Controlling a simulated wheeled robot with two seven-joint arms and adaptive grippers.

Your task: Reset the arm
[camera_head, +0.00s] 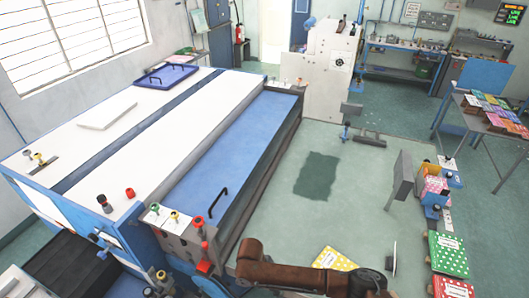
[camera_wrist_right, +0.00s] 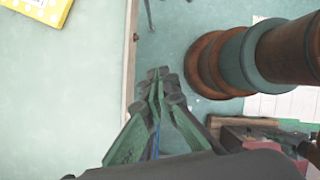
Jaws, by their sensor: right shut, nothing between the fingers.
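My right arm (camera_head: 300,271), brown, reaches in at the bottom of the head view, over the near edge of the pale green work table (camera_head: 365,215). My right gripper (camera_wrist_right: 158,75) shows clearly in the right wrist view, with its green and dark fingers together and nothing between them. It is apart from the yellow dotted sheet (camera_wrist_right: 40,10) at the upper left of that view. The same sheet lies just beyond my arm in the head view (camera_head: 335,259). My left gripper is in neither view.
A large blue and white machine (camera_head: 225,150) fills the left of the head view. A flat dark patch (camera_head: 317,175) lies mid-table. A grey upright plate (camera_head: 401,177) and a green dotted box (camera_head: 448,256) stand to the right. The table's middle is mostly clear.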

